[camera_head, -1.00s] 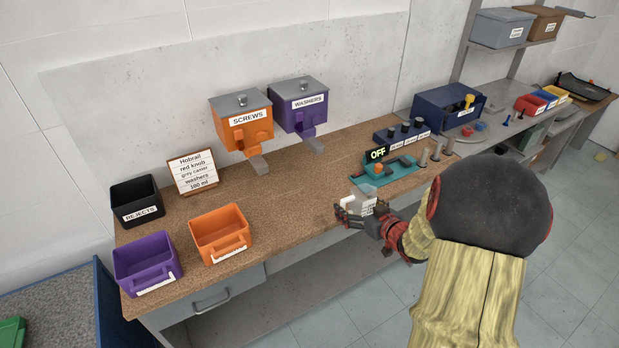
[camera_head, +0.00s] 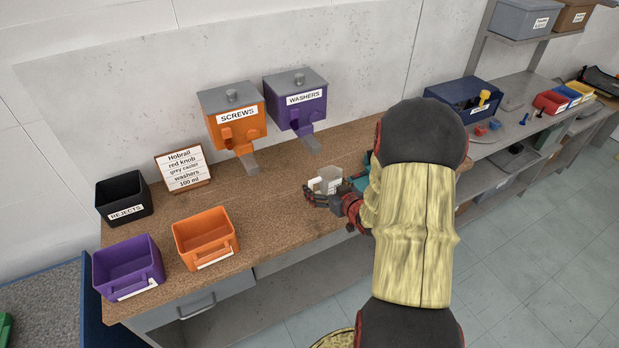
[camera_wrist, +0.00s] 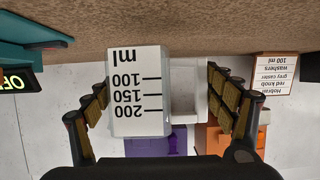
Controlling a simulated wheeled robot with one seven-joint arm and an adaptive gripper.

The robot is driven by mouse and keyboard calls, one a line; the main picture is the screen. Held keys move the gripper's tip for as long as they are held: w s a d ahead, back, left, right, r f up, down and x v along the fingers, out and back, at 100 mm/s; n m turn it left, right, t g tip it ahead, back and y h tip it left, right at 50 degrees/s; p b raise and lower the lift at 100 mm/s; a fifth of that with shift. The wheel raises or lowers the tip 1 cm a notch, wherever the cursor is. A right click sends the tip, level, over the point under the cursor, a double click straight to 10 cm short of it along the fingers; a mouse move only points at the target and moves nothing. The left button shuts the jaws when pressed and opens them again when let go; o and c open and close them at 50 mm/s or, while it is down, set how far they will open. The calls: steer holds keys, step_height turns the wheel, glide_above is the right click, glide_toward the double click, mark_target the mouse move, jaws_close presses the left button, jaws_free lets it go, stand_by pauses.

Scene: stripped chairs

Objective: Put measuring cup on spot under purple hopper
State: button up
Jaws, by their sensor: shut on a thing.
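My gripper (camera_head: 326,196) is shut on the measuring cup (camera_head: 330,177), a clear cup with a white label, above the bench. In the wrist view the cup (camera_wrist: 138,92) is between the fingers and its label, marked 100, 150 and 200 ml, appears upside down. The purple hopper (camera_head: 295,108), labelled WASHERS, is mounted on the wall behind, left of the cup. No marked spot is distinguishable under the chute.
The orange SCREWS hopper (camera_head: 232,132) is left of the purple one. A sign (camera_head: 183,170), a black REJECTS bin (camera_head: 123,196), a purple bin (camera_head: 128,262) and an orange bin (camera_head: 205,238) stand at the left. A teal fixture, partly hidden by my arm, is right of the cup.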

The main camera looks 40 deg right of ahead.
steer(key=w, duration=0.3)
steer(key=w+d, duration=0.1)
steer(key=w, duration=0.2)
steer(key=w+d+b, duration=0.1)
steer(key=w, duration=0.2)
steer(key=shift+w+d, duration=0.1)
steer(key=shift+w, duration=0.15)
steer(key=shift+f+b, duration=0.6)
steer(key=shift+f, duration=1.15)
steer(key=shift+f, duration=0.2)
steer(key=o, duration=1.1)
steer(key=shift+o, duration=0.2)
steer(key=shift+r, duration=0.1)
